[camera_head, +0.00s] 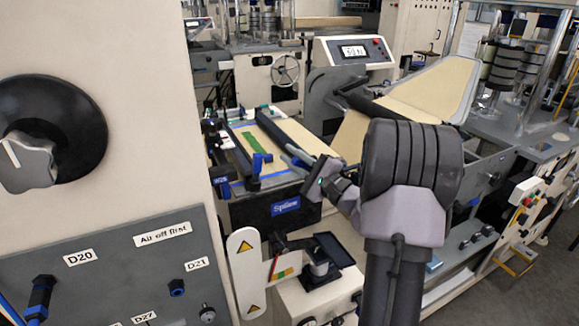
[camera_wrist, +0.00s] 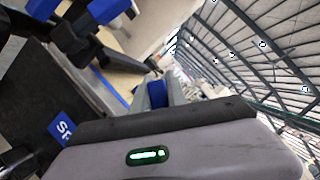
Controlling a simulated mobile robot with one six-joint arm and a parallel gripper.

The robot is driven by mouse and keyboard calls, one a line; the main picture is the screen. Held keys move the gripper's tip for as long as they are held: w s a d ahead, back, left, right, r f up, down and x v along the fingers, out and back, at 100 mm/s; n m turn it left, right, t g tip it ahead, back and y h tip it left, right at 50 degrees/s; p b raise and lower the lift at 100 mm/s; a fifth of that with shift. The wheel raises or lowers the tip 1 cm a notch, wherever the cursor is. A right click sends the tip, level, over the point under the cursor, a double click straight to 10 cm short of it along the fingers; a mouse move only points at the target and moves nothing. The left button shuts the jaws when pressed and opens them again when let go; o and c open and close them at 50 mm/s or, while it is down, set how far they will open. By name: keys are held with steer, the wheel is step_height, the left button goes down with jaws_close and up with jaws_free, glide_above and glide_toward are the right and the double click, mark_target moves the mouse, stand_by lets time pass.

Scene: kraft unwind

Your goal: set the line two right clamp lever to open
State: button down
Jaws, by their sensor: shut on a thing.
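The splice table (camera_head: 258,212) stands mid-picture in the head view, with two dark clamp bars along its sides. My gripper (camera_head: 294,155) is at the near end of the right clamp bar (camera_head: 283,138). The right clamp lever is mostly hidden by my gripper in the head view. In the wrist view a blue piece (camera_wrist: 157,94), which looks like the lever's handle, sits between the fingers of my gripper (camera_wrist: 158,88), shut on it. The lever's angle cannot be told. Another blue lever (camera_head: 260,160) stands on the left clamp bar and shows in the wrist view (camera_wrist: 108,10).
A kraft web (camera_head: 430,88) runs over rollers to the right of the table. A display console (camera_head: 352,51) and a handwheel (camera_head: 285,70) are behind. A beige cabinet with a knob and labelled panel (camera_head: 110,262) fills the left. A small black tray (camera_head: 333,258) stands in front.

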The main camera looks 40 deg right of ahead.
steer(key=m, duration=0.1)
steer(key=d+r+m+t+h, duration=0.1)
steer(key=m, duration=0.1)
steer(key=shift+s+r+m, duration=0.15)
steer(key=shift+r+m, duration=0.1)
steer(key=shift+m, duration=0.05)
steer(key=shift+s+d+r+m+t+h+p, duration=0.3)
steer(key=shift+d+m+h+p, duration=0.45)
steer(key=shift+m, duration=0.9)
steer(key=shift+d+r+m+t+h+p, duration=0.1)
steer(key=shift+d+r+m+h+p, duration=0.5)
steer(key=shift+m, duration=1)
steer(key=shift+s+d+r+m+t+h+p, duration=0.2)
steer(key=shift+d+m+h+p, duration=0.7)
steer(key=shift+m, duration=0.75)
steer(key=shift+a+h, duration=0.2)
steer(key=shift+h, duration=0.05)
steer(key=c, duration=1.6)
jaws_free()
